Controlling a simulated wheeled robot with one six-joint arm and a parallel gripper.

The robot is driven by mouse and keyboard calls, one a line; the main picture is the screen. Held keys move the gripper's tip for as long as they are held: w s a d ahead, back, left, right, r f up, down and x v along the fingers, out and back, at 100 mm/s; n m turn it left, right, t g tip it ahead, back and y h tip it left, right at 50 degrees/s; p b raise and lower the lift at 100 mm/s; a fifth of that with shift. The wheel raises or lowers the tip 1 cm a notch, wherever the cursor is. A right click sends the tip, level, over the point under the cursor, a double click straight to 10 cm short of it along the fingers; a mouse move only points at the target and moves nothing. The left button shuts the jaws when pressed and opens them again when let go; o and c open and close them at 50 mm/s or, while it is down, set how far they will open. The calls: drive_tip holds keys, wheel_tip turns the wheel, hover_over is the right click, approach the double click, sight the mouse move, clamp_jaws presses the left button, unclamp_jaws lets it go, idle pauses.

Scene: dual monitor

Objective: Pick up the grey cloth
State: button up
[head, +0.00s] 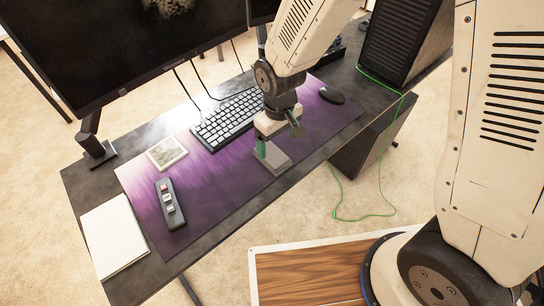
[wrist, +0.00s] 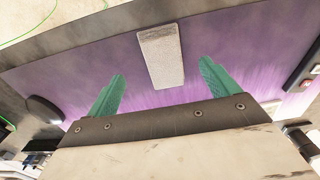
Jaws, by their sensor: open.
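The grey cloth (head: 279,165) is a small light grey rectangle lying flat on the purple desk mat (head: 220,200), near the mat's front edge. In the wrist view the cloth (wrist: 160,50) lies between and beyond the two green fingertips. My gripper (head: 279,140) is open above the cloth, its fingers pointing down and partly covering the cloth's far side in the head view. In the wrist view my gripper (wrist: 162,68) has its fingers spread wider than the cloth, with nothing held. The exact height above the cloth is hard to tell.
A keyboard (head: 226,118) and a mouse (head: 331,95) lie behind the gripper. A monitor (head: 120,45) stands at the back. A green cable (head: 337,190) hangs at right.

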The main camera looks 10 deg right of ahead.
sight(276, 159)
wheel_tip(276, 159, down, 7)
drive_tip(key=shift+s+a+f, duration=0.1)
drive_tip(key=c, duration=1.2)
drive_tip(key=shift+o, duration=0.2)
drive_tip(key=shift+r, duration=0.25)
